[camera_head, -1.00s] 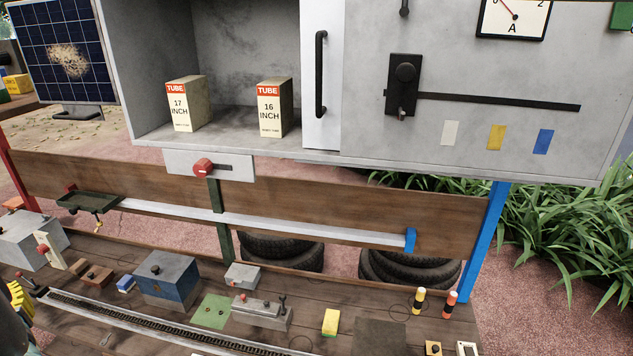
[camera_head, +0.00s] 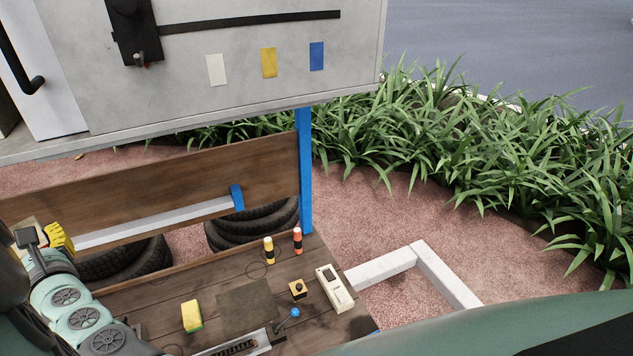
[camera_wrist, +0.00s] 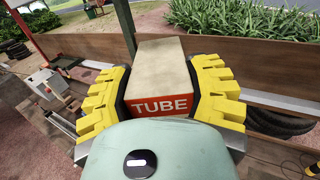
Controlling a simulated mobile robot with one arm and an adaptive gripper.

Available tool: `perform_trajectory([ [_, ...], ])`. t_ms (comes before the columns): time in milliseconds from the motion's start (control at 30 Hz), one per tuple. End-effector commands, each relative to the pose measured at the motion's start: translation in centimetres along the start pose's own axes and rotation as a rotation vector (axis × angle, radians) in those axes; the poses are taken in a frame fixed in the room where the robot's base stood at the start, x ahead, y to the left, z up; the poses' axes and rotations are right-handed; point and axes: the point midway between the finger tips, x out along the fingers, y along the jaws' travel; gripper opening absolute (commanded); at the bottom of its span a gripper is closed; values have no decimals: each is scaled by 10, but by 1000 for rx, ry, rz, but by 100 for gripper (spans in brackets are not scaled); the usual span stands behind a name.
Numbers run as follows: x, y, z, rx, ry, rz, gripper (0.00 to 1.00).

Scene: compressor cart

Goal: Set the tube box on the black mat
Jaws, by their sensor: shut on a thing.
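A tube box (camera_wrist: 157,75), beige with a red band lettered TUBE, is clamped between the yellow fingers of my gripper (camera_wrist: 160,85) in the wrist view. Its size label is hidden.
A yellow sponge-like block (camera_head: 192,316) lies just left of the mat. A small yellow button box (camera_head: 298,290), a cream meter (camera_head: 335,288) and a blue-knobbed lever (camera_head: 288,318) are close by. Two striped cylinders (camera_head: 269,250) stand behind. The grey cabinet (camera_head: 230,100) overhangs the back.

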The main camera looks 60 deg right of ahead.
Motion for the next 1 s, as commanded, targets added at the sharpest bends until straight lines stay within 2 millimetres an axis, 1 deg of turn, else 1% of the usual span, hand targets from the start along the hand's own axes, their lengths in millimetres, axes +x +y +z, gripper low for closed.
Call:
perform_trajectory([
  [33,-4,-22,-31,0,2,-36,10],
  [200,-20,-72,-85,0,2,-103,10],
  [267,-27,-89,-103,1,1,-127,10],
  [400,-49,-126,-148,0,2,-181,10],
  [467,-60,-140,-168,1,3,-203,10],
  [500,-67,-150,-181,2,3,-220,10],
  [667,-100,-181,-231,1,0,-278,10],
  [800,-131,-203,-277,3,3,-334,10],
  [1000,-177,-224,-338,1,1,-405,10],
])
